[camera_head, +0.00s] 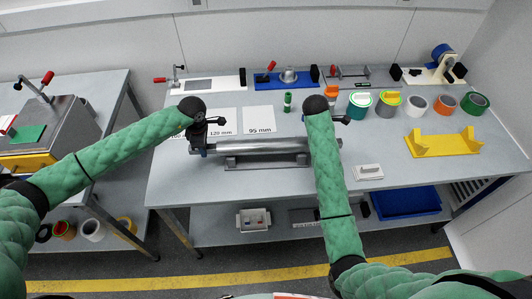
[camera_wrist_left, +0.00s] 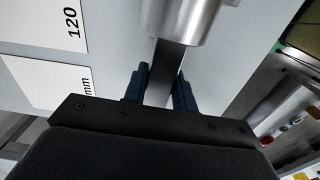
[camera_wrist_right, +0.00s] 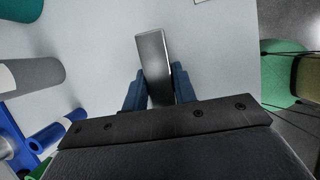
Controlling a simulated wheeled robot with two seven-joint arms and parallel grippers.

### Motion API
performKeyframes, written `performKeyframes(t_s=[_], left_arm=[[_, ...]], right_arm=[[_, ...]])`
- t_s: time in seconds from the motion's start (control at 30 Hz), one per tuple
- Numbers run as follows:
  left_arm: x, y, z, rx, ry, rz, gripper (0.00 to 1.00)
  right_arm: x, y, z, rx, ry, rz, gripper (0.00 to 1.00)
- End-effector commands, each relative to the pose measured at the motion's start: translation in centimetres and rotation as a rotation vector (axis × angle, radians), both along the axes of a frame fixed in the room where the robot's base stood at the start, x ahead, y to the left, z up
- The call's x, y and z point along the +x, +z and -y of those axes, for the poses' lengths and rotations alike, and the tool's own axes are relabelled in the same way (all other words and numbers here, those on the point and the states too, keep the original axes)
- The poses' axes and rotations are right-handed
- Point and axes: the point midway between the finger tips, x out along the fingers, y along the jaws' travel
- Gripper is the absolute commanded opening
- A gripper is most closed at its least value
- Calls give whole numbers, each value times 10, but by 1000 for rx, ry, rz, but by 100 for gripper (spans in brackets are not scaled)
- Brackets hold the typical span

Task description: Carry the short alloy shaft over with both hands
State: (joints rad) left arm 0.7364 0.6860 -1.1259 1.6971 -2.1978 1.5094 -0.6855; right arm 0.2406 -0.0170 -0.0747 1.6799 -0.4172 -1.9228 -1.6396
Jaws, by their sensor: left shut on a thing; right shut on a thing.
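The short alloy shaft (camera_head: 262,146) is a silver cylinder lying level, left to right, over a grey cradle (camera_head: 268,162) on the bench. I cannot tell whether it touches the cradle. My left gripper (camera_head: 203,149) is at its left end; in the left wrist view its blue fingers (camera_wrist_left: 162,88) are shut on a flat grey bar beside the shaft's round body (camera_wrist_left: 184,18). My right gripper is mostly hidden behind its arm in the head view. In the right wrist view its fingers (camera_wrist_right: 158,88) are shut on a flat metal bar (camera_wrist_right: 154,58) at the other end.
Cards marked 120 mm (camera_head: 222,121) and 95 mm (camera_head: 258,119) lie behind the shaft. A yellow cradle (camera_head: 443,146) stands empty at the right. A white block (camera_head: 369,172) sits near the front edge. Tape rolls (camera_head: 416,105) and fixtures (camera_head: 287,78) line the back.

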Motion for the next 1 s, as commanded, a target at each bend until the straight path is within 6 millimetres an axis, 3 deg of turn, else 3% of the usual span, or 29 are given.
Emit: performKeyframes(t_s=[0.03,0.1,0.13,0.53,1.0], left_arm=[[0,0,0,0,0,0,33],[0,0,0,0,0,0,47],[0,0,0,0,0,0,49],[0,8,-1,0,0,1,49],[1,90,-1,0,-1,3,49]], right_arm=[[0,0,0,0,0,0,33],[0,0,0,0,0,0,47],[0,0,0,0,0,0,49],[0,0,0,0,0,0,49],[0,0,0,0,0,0,49]])
